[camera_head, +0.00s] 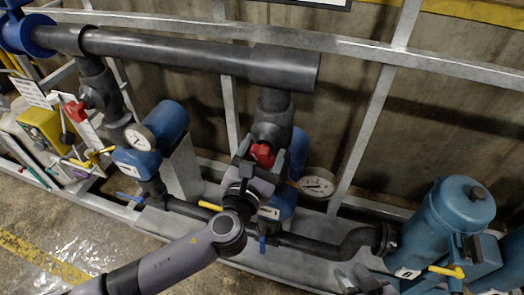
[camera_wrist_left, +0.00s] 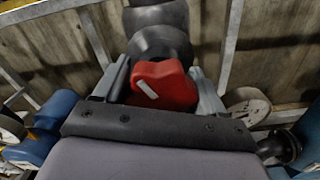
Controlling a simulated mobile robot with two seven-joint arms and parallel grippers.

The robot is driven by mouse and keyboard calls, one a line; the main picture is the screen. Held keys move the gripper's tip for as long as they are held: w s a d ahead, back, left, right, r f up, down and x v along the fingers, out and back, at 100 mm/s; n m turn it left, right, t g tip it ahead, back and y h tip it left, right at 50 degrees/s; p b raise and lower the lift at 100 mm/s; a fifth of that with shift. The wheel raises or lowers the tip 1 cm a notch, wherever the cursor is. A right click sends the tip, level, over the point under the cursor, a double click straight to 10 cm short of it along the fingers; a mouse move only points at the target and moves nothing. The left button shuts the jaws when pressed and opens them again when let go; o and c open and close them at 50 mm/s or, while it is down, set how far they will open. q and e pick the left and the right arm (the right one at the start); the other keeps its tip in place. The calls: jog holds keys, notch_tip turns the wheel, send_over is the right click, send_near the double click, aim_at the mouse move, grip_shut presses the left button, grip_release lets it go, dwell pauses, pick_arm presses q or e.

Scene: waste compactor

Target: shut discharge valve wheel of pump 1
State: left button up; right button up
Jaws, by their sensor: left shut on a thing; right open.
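A red valve wheel (camera_head: 262,155) sits on the dark vertical pipe of the right-hand blue pump (camera_head: 283,200). My left gripper (camera_head: 268,150) reaches up to it and is shut on it, one finger on each side. In the left wrist view the red wheel (camera_wrist_left: 160,84), with a pale mark on it, lies between the two grey fingers (camera_wrist_left: 162,90). Another red valve wheel (camera_head: 76,110) is on the left-hand pipe, apart from my grippers. My right gripper (camera_head: 365,281) shows only partly at the bottom edge and is open. The pump labels are too small to read surely.
A thick dark pipe (camera_head: 190,52) runs across above the valves. The left-hand blue pump (camera_head: 160,130) has a gauge (camera_head: 140,137). Another gauge (camera_head: 317,182) is right of my left gripper. A blue tank (camera_head: 455,220) stands at right. Floor is open at lower left.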

pick_arm(q)
jog(key=m, duration=0.5)
jog(key=shift+f, duration=0.1)
dwell(0.7)
jog(key=o, duration=1)
jog(key=v, duration=0.7)
jog(key=shift+s, duration=0.1)
